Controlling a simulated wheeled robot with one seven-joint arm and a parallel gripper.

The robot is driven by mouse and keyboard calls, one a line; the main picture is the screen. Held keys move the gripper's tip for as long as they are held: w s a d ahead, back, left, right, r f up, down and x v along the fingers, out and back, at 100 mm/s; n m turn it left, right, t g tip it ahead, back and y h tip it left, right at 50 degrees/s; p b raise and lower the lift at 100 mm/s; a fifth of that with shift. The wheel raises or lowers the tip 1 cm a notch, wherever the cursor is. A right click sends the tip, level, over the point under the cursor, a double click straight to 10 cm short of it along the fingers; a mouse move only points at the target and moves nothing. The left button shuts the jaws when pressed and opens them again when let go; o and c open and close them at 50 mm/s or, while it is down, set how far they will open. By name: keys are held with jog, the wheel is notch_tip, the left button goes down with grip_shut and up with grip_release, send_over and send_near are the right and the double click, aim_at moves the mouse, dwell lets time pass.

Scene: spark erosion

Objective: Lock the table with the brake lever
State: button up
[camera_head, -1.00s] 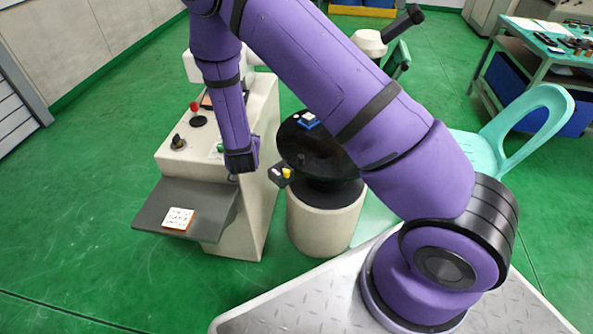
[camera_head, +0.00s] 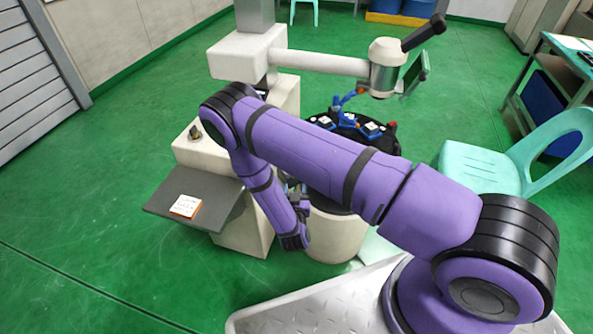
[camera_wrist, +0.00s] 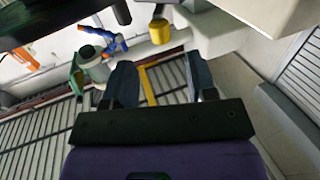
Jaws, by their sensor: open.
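The round black table (camera_head: 391,146) stands on a pale cylindrical pedestal (camera_head: 335,235) and carries several blue pieces. My arm crosses in front of its near side, so the lever is not clear in the head view. In the wrist view, a yellow-tipped part (camera_wrist: 160,31), likely the brake lever, hangs at the top centre from a dark body. My gripper (camera_wrist: 163,80) is open in the wrist view, with one dark finger on each side and nothing held. The yellow tip lies ahead of the gap between the fingers, and I see no contact.
A pale machine column with a horizontal arm (camera_head: 320,62) and head (camera_head: 386,70) stands behind the table. A grey shelf (camera_head: 225,195) with a white card (camera_head: 186,206) juts out at left. A mint chair (camera_head: 480,165) is at right. Green floor is clear at left.

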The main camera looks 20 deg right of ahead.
jog(key=x, duration=0.9)
jog(key=shift+w, duration=0.3)
jog(key=shift+c, duration=0.5)
jog(key=c, duration=0.8)
jog(key=shift+d+n+t+y, duration=0.25)
jog(key=shift+n+y, duration=0.45)
jog(key=shift+y, duration=0.45)
jog(key=shift+d+n+t+y, duration=0.3)
jog(key=shift+n+y, duration=0.4)
jog(key=shift+y, duration=0.45)
jog(key=o, duration=0.9)
jog(key=s, duration=1.1)
jog(key=shift+a, duration=0.4)
